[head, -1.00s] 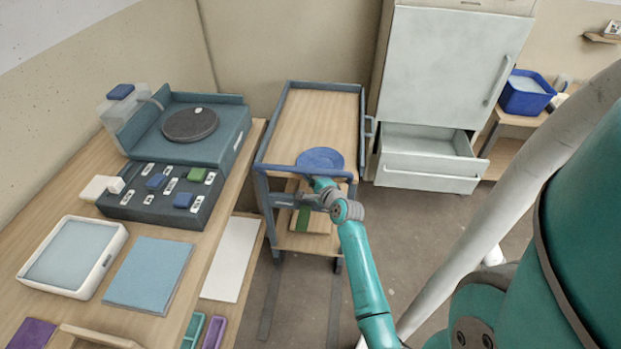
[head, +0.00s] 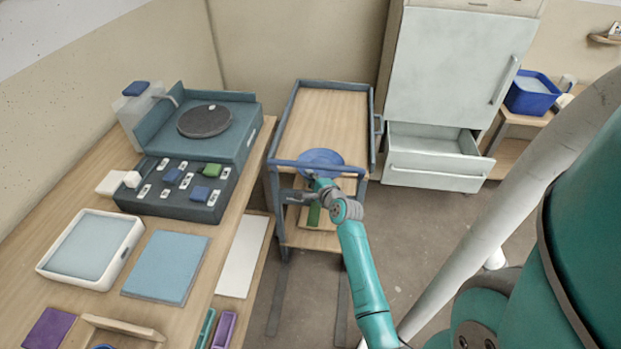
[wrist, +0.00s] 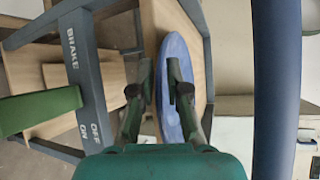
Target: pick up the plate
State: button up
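The plate (head: 321,157) is a flat blue disc over the near end of the trolley's wooden top. My gripper (head: 318,181) is at its near rim, reaching in from the front. In the wrist view the plate (wrist: 174,75) stands almost edge-on. My gripper's fingers (wrist: 158,85) lie on either side of its rim, one finger in front of its face. The finger hides part of the plate, and I cannot tell whether the plate still touches the trolley top.
The trolley (head: 325,115) has a blue-grey frame and a front rail. A wooden bench (head: 206,265) with a dark turntable (head: 204,121) stands to the left. A cabinet with an open drawer (head: 435,145) stands at the right. The floor between is bare.

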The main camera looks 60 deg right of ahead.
jog(key=shift+o, duration=1)
jog(key=v, duration=1.2)
